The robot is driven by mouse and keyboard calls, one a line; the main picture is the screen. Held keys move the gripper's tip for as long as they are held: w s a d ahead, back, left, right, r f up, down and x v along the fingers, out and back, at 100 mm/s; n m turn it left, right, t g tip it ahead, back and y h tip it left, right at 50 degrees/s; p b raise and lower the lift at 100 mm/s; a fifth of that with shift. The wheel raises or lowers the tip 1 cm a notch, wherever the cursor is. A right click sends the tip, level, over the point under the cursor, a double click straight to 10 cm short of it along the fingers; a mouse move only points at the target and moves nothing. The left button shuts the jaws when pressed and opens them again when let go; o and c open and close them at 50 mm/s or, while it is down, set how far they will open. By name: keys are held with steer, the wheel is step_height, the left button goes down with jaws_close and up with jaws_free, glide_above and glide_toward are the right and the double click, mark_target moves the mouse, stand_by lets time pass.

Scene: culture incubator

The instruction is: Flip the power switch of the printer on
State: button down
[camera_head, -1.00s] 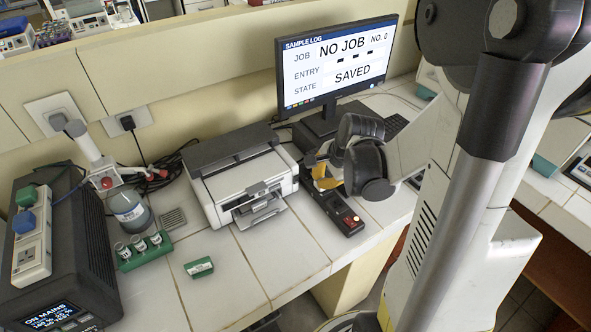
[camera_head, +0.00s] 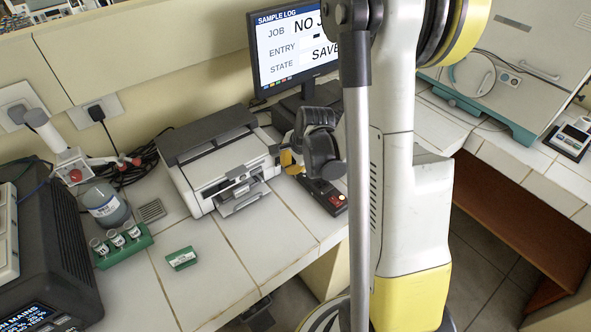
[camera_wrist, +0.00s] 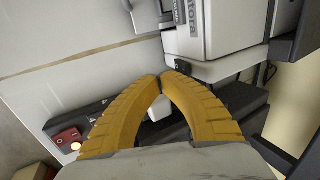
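The printer (camera_head: 219,167) is white and grey with a dark lid and stands on the tiled bench. In the wrist view its pale body (camera_wrist: 230,30) fills the upper middle. A small black part, possibly the power switch (camera_wrist: 183,66), shows at the printer's lower edge, just right of my fingertips; its on or off position is too small to tell. My gripper (camera_wrist: 162,79) has yellow ribbed fingers with the tips together and nothing visible between them. In the head view my gripper (camera_head: 288,162) is beside the printer's right side; contact cannot be told.
A black device with a red button (camera_head: 335,197) lies under and right of my gripper. The monitor (camera_head: 292,45) stands behind.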

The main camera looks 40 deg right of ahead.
steer(key=shift+w+r, duration=0.1)
steer(key=shift+w, duration=0.65)
steer(key=shift+w+r+g, duration=0.2)
steer(key=shift+w+g, duration=0.2)
steer(key=shift+w, duration=0.1)
steer(key=shift+r, duration=0.15)
steer(key=shift+r+p, duration=0.6)
steer(key=shift+r, duration=0.05)
